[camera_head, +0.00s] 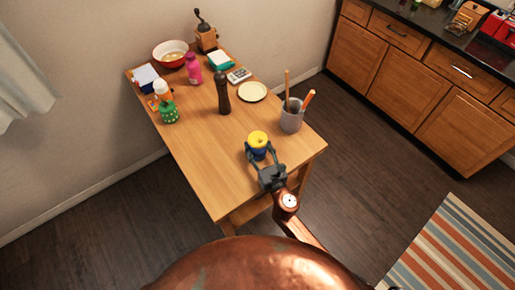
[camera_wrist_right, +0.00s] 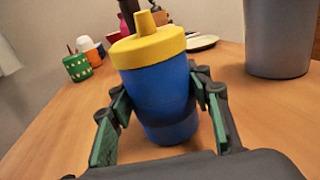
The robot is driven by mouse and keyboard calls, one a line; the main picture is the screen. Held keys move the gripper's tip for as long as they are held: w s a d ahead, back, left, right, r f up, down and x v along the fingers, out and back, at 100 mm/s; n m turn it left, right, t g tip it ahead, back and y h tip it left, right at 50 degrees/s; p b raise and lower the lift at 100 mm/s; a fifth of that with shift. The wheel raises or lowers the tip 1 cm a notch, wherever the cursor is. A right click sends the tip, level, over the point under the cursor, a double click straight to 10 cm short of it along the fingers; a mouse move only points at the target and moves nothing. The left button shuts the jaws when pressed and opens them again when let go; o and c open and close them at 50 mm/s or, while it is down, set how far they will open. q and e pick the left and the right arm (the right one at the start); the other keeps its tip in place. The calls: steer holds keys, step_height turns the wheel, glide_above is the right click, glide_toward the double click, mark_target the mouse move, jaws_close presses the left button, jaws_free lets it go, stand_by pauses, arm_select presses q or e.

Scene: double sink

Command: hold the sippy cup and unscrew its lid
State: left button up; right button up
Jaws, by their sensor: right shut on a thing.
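The sippy cup has a blue body (camera_wrist_right: 160,100) and a yellow lid (camera_wrist_right: 148,46) with a spout. It stands upright on the wooden table, near its right front part, and the yellow lid (camera_head: 258,139) shows from above in the head view. The lid sits on the cup. My right gripper (camera_head: 259,153) reaches in from the front and is shut on the blue body, below the lid. In the right wrist view its two fingers (camera_wrist_right: 160,105) lie on either side of the body. My left gripper is not in view.
A grey utensil holder (camera_head: 291,119) stands right of the cup. Behind are a dark pepper mill (camera_head: 223,95), a pale plate (camera_head: 252,92), a pink bottle (camera_head: 193,70) and a red bowl (camera_head: 170,53). A green pot (camera_head: 169,113) stands at left. The table's front left is clear.

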mark_target(258, 139)
steer(key=shift+r, duration=0.1)
steer(key=shift+r+p, duration=0.5)
steer(key=shift+r, duration=0.1)
step_height(258, 139, up, 3)
steer(key=shift+f+p, duration=0.2)
steer(key=shift+p, duration=0.65)
steer(key=s+r+p, duration=0.1)
steer(key=s+r, duration=0.1)
steer(key=s+r+p, duration=0.2)
steer(key=r, duration=0.1)
steer(key=shift+s+r, duration=0.25)
steer(key=shift+s, duration=0.15)
steer(key=s+r+p, duration=0.2)
steer(key=s+r, duration=0.1)
steer(key=s, duration=0.6)
steer(key=shift+s+r, duration=0.15)
steer(key=shift+r, duration=0.1)
steer(key=o, duration=0.6)
steer(key=c, duration=1.1)
